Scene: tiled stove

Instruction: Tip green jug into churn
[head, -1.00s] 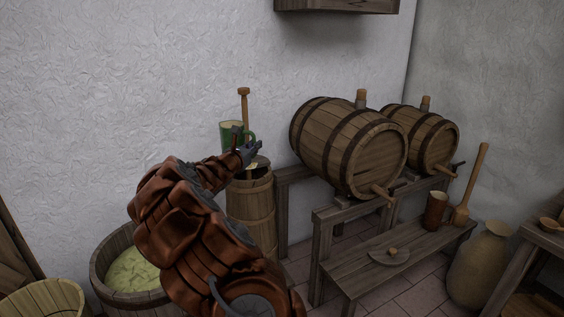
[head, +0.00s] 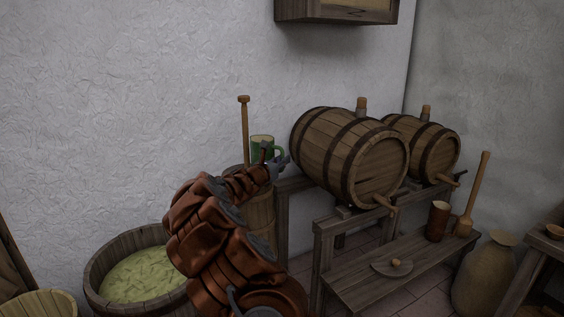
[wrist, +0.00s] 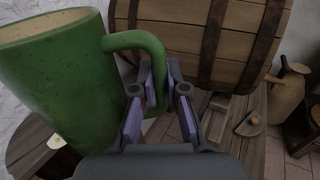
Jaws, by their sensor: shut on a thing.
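The green jug (head: 262,143) is held up near the wall, just right of the churn's upright staff (head: 244,130), and looks about upright. In the wrist view the jug (wrist: 60,80) fills the left side, its pale inside partly showing; I cannot tell what it holds. My gripper (head: 274,160) is shut on the jug's handle, and the fingers (wrist: 158,95) show around it in the wrist view. The wooden churn (head: 262,214) stands below the jug, mostly hidden behind my arm. A round wooden top with a small pale-yellow spot (wrist: 56,142) shows beneath the jug.
Two barrels (head: 350,150) lie on a wooden stand right of the jug, the nearer one close to my gripper. A brown mug (head: 437,221) and a round lid (head: 392,268) sit on the low bench. A tub of pale green stuff (head: 140,272) stands at lower left.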

